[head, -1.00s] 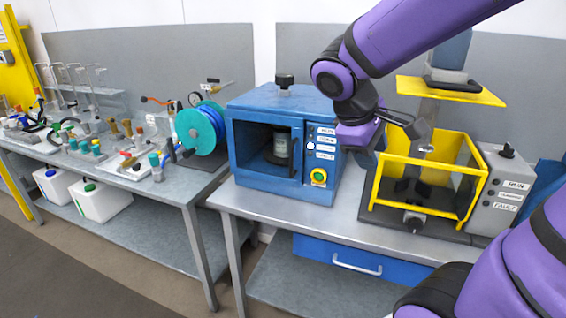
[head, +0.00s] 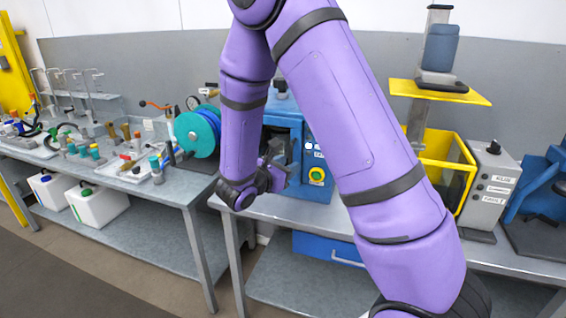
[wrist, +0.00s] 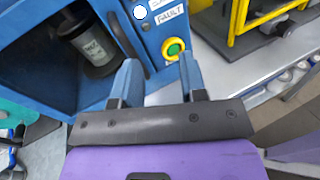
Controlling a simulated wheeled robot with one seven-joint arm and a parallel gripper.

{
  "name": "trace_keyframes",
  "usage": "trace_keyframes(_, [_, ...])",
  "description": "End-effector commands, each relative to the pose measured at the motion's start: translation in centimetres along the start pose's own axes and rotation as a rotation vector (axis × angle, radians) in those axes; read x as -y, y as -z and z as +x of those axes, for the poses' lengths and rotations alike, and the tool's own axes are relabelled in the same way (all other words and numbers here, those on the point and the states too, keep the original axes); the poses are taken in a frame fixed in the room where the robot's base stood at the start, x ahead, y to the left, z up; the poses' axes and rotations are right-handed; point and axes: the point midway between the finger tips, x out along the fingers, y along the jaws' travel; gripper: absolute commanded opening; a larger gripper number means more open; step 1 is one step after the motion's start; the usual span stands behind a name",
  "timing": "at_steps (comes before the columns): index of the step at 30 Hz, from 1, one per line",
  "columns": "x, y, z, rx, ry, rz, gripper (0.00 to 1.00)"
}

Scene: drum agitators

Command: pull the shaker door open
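The shaker is a blue box (head: 321,188) on the metal bench. The door looks flush with the box front. My gripper (wrist: 158,62) is open and empty, its two blue fingers pointing at the shaker front. The handle is just beyond the left finger, apart from it as far as I can tell. In the head view my gripper (head: 274,158) is in front of the shaker.
A yellow-framed machine (head: 447,147) with a grey control box (head: 490,185) stands right of the shaker. A green button (wrist: 173,48) sits right of the handle. A teal hose reel (head: 195,135) stands on the left bench. A blue drawer (head: 318,246) is below.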

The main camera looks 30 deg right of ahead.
Motion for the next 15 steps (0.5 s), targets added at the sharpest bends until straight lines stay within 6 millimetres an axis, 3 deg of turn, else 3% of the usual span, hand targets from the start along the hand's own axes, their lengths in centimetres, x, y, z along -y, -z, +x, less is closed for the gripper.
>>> trace_keyframes(1, [-0.7,1.2,-0.2,0.015,-0.039,-0.038,0.39])
trace_keyframes(6, [-2.2,3.4,-0.6,0.052,-0.132,-0.11,0.39])
trace_keyframes(11, [-2.7,3.9,-0.3,0.061,-0.156,-0.127,0.39])
trace_keyframes(15, [-2.9,3.8,1.1,0.061,-0.154,-0.126,0.39])
